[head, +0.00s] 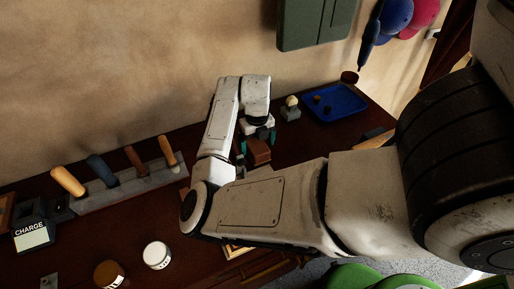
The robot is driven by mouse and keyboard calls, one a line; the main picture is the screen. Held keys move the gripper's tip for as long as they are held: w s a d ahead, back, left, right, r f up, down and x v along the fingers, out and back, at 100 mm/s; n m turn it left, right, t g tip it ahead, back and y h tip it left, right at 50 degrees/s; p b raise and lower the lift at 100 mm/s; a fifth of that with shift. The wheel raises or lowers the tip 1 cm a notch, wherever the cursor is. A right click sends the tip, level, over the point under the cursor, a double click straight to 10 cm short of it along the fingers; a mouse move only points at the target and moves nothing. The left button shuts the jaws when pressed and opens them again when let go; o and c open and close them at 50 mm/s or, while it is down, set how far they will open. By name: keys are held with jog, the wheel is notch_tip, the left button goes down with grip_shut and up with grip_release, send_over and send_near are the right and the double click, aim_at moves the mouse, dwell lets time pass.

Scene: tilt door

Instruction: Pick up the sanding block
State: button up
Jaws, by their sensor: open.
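The sanding block appears to be the small reddish-brown block (259,151) on the dark wooden bench, near the middle of the head view. My gripper (258,139) is right above it, pointing down, with dark teal-tipped fingers apart. One finger shows at the block's left and the other at its upper right. I cannot tell whether the fingers touch the block. My white arm reaches across the front of the bench and hides part of the surface near the block.
A tool rack (128,188) with several handles stands at the left. A blue tray (335,103) with small dark items lies at the back right, beside a small grey stand with a pale knob (291,108). Two jars, brown (109,274) and white (157,255), stand at the front left. A green cabinet (315,22) hangs on the wall.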

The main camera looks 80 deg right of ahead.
jog(key=shift+f, duration=0.5)
jog(key=c, duration=1.1)
jog(key=shift+r, duration=0.1)
jog(key=shift+c, duration=0.2)
jog(key=shift+r, duration=0.4)
notch_tip(320, 180, up, 2)
jog(key=shift+r+b, duration=0.1)
jog(key=shift+b, duration=0.4)
jog(key=s+r, duration=0.1)
jog(key=s+a+r, duration=0.1)
jog(key=s+r, duration=0.2)
jog(key=r, duration=0.1)
jog(key=shift+s+a+r, duration=0.15)
jog(key=shift+a+r, duration=0.1)
jog(key=shift+a, duration=0.15)
jog(key=s+a+r, duration=0.3)
jog(key=s+r, duration=0.1)
jog(key=s, duration=0.4)
jog(key=shift+s+a+r, duration=0.2)
jog(key=shift+s+a, duration=0.1)
jog(key=shift+a, duration=0.1)
